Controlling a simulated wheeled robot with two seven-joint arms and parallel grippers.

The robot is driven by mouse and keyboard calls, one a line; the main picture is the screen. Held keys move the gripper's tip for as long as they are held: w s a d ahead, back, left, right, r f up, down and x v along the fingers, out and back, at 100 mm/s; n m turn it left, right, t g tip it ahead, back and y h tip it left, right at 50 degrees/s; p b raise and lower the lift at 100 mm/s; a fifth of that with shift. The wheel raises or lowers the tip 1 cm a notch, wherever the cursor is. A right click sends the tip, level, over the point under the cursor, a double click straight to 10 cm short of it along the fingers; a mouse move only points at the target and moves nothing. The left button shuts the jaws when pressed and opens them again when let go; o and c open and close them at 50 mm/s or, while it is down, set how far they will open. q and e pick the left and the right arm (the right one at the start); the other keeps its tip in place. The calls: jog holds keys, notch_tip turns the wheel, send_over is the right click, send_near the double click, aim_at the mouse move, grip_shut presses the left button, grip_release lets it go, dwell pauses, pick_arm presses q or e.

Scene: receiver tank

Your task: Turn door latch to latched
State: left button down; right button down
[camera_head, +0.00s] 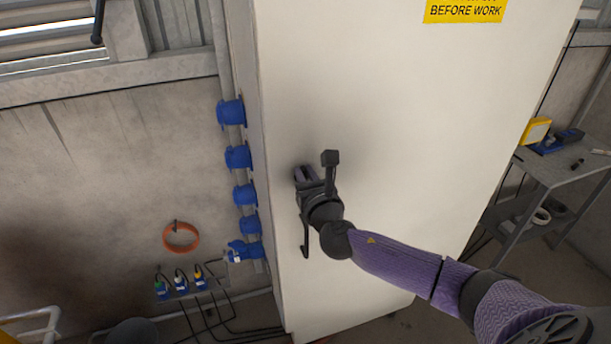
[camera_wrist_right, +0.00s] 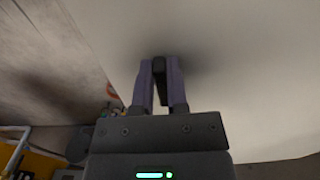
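The tall off-white cabinet door (camera_head: 400,110) fills the middle of the head view. My right gripper (camera_head: 304,175) reaches its left part, low on the panel. In the right wrist view, the two purple fingers of my right gripper (camera_wrist_right: 161,82) stand on either side of a small dark piece, which appears to be the door latch (camera_wrist_right: 160,72). The fingers look closed on it, with the latch roughly in line with them. In the head view the latch is largely hidden by the gripper. My left gripper is in neither view.
Blue sockets (camera_head: 238,157) run down the cabinet's left side. A thin dark bar (camera_head: 305,238) shows just below my right gripper. An orange hose coil (camera_head: 181,238) hangs on the left wall. A grey shelf table (camera_head: 555,170) stands at right.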

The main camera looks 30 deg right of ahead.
jog(key=shift+s+f+m, duration=0.1)
jog(key=shift+f+m, duration=0.3)
jog(key=shift+f, duration=0.05)
jog(key=m+b, duration=0.1)
jog(key=m, duration=0.4)
jog(key=d+f+m+b, duration=0.1)
jog(key=m, duration=0.5)
jog(key=m+b, duration=0.1)
jog(key=m, duration=0.5)
jog(key=shift+s+d+f+b, duration=0.2)
jog(key=shift+d+f+b, duration=0.1)
jog(key=shift+d+f, duration=0.1)
dwell(0.4)
